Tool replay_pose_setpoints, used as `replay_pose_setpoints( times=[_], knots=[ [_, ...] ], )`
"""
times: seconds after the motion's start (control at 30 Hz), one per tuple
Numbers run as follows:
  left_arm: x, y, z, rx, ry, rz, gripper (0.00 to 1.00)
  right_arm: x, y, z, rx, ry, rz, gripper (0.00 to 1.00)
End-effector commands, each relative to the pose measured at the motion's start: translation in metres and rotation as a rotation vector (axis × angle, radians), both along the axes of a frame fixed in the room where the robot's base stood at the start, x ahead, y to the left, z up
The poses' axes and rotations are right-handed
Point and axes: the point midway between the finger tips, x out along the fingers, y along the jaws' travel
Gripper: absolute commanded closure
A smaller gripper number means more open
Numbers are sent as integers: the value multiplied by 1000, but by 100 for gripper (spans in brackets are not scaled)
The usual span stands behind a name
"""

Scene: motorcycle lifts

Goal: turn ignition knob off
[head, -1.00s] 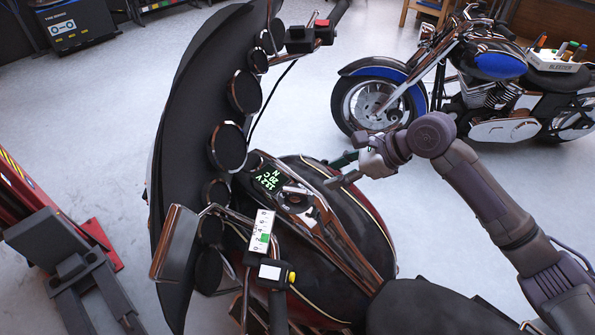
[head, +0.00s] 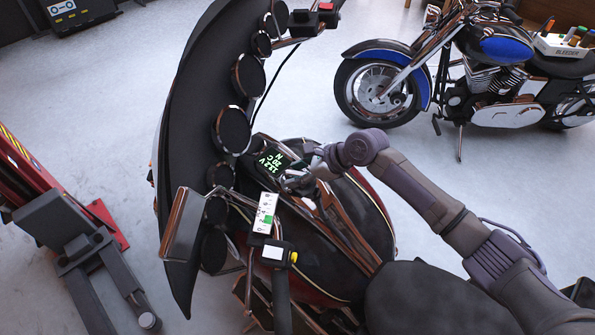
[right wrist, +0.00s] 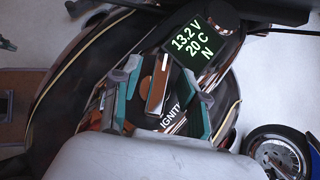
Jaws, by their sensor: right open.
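The ignition knob (right wrist: 159,84) shows in the right wrist view as a copper-brown bar with a pale edge on a dark round base, beside a partly covered "IGNITI..." label (right wrist: 173,117). My right gripper (right wrist: 157,75) is open, its two teal-edged fingers on either side of the knob. I cannot tell whether they touch it. In the head view my right gripper (head: 291,183) is over the motorcycle's tank console and hides the knob. The lit display (head: 270,161) beside it reads 13.2 V, 20 C, N. My left gripper is not in view.
The near motorcycle's dark fairing (head: 195,110) with round gauges and a mirror (head: 181,224) stand left of the gripper. A handlebar switch box (head: 276,252) is below it. A blue motorcycle (head: 485,75) stands behind, with open floor between. A red lift (head: 50,205) is at left.

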Motion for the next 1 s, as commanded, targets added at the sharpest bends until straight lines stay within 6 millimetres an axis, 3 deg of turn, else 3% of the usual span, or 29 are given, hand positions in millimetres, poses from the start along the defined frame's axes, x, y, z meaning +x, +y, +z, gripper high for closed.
replay_pose_setpoints(
  times=[0.17,0.47,1.0],
  knots=[
    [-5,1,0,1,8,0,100,0,0,0,0,-1,1,56],
    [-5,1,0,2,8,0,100,0,0,0,0,-1,1,100],
    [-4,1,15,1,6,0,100,0,1,4,-7,11,116,100]
  ],
)
